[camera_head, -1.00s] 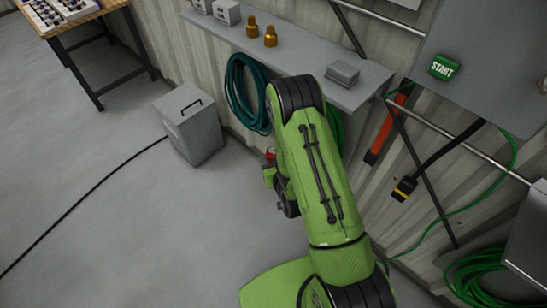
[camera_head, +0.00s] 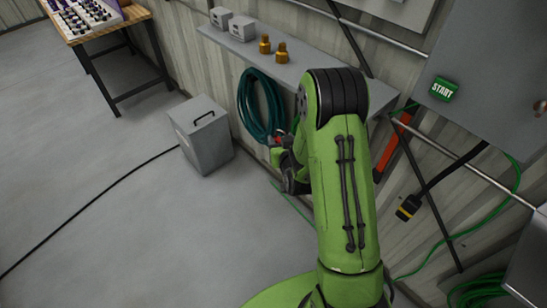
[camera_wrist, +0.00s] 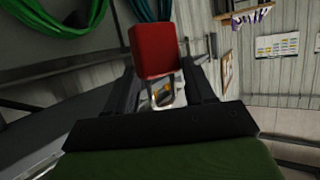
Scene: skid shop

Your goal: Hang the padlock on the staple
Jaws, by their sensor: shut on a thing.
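The padlock's red body (camera_wrist: 155,50) is at the far end of my gripper (camera_wrist: 160,72) in the wrist view, between the two dark fingers. My gripper is shut on it. Below the red body, a pale metal part shows between the fingers; I cannot tell for sure whether it is the shackle. In the head view, only a small red bit of the padlock (camera_head: 276,141) shows beside my arm, in front of the teal hose. My gripper is mostly hidden there by my green arm. I cannot make out the staple with certainty in either view.
A grey wall shelf (camera_head: 300,70) holds brass fittings (camera_head: 273,48) and grey boxes. A coiled teal hose (camera_head: 258,105) hangs below it. A grey box (camera_head: 205,140) stands on the floor. A grey cabinet (camera_head: 490,75) with a green START button is at right. Open floor lies left.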

